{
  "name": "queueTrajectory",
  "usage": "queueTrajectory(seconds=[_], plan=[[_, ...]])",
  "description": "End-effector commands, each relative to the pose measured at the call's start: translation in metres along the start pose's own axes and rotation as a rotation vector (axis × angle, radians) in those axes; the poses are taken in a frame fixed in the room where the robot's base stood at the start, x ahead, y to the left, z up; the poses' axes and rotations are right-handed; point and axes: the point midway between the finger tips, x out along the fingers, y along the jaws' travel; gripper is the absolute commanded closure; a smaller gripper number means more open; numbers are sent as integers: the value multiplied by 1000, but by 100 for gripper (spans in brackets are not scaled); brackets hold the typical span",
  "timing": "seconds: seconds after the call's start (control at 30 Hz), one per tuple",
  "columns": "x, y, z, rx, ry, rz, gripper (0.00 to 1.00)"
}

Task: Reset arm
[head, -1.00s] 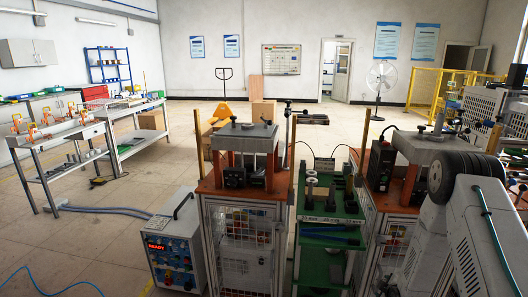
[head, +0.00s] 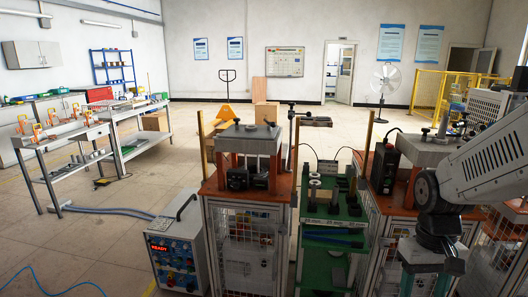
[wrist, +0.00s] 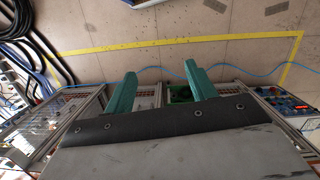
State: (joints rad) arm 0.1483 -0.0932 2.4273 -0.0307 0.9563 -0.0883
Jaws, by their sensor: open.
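My arm (head: 480,165) comes in from the right edge in the head view. Its end bends downward at a dark joint in front of the right-hand cabinet. My gripper (wrist: 160,70) shows in the wrist view as two green fingers set wide apart, with nothing between them. It is open and empty, above the floor and the machine cabinets.
A heater unit (head: 175,250) with a red READY display stands at the lower left of the cabinets. A green rack (head: 330,240) with metal parts stands between two orange-topped press cabinets (head: 235,190). The wrist view shows yellow floor lines (wrist: 180,41) and a blue cable.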

Motion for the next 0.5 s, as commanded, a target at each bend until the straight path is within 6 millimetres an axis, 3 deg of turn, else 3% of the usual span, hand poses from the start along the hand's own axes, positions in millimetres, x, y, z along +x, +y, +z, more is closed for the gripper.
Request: queueTrajectory(seconds=[0.1, 0.3, 0.5], plan=[[-29, -13, 44, 30, -7, -3, 44], [-62, -30, 106, 30, 36, -6, 44], [-84, -38, 132, -10, 182, -5, 44]])
